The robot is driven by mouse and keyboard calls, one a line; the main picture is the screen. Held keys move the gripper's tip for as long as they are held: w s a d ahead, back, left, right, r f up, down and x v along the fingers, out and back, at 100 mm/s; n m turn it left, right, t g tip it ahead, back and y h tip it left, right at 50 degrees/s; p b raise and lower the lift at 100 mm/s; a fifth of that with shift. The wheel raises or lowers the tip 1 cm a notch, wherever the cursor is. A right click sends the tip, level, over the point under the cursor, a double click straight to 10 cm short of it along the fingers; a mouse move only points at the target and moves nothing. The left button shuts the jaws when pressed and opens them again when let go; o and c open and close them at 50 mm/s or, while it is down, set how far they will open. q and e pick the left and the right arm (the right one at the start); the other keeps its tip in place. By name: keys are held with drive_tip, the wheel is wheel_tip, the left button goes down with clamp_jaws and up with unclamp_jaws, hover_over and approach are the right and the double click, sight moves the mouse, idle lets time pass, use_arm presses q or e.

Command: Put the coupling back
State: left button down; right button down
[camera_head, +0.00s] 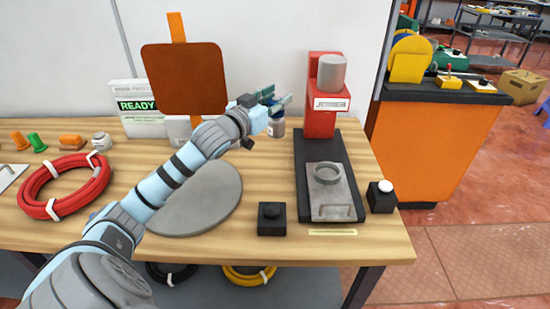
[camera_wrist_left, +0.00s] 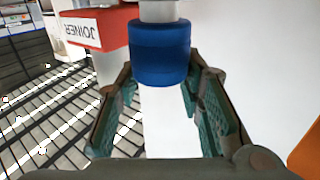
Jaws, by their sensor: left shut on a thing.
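The coupling, which I take to be the pale grey cylinder with a blue band (camera_head: 277,127), is at the back of the bench, left of the red joiner. In the left wrist view its blue band (camera_wrist_left: 160,54) shows between the fingers, with a pale part on either side of it. I cannot tell whether the coupling touches the bench. My right gripper is not in view.
The red joiner (camera_head: 320,122) has a black base with a metal plate and ring (camera_head: 327,172). Black button boxes (camera_head: 271,220) (camera_head: 381,199) stand near the front. A grey round disc (camera_head: 215,205), a red hose coil (camera_head: 65,187) and an orange panel (camera_head: 185,78) are left.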

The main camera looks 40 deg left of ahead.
sight(271, 135)
use_arm(q)
wheel_tip(271, 135, down, 10)
drive_tip(key=shift+r+b, duration=0.1)
drive_tip(key=shift+b, duration=1.05)
wheel_tip(271, 135, down, 4)
drive_tip(key=shift+f+b, duration=0.15)
drive_tip(key=shift+b, duration=0.55)
drive_tip(key=c, duration=1.1)
unclamp_jaws()
drive_tip(key=shift+s, duration=0.15)
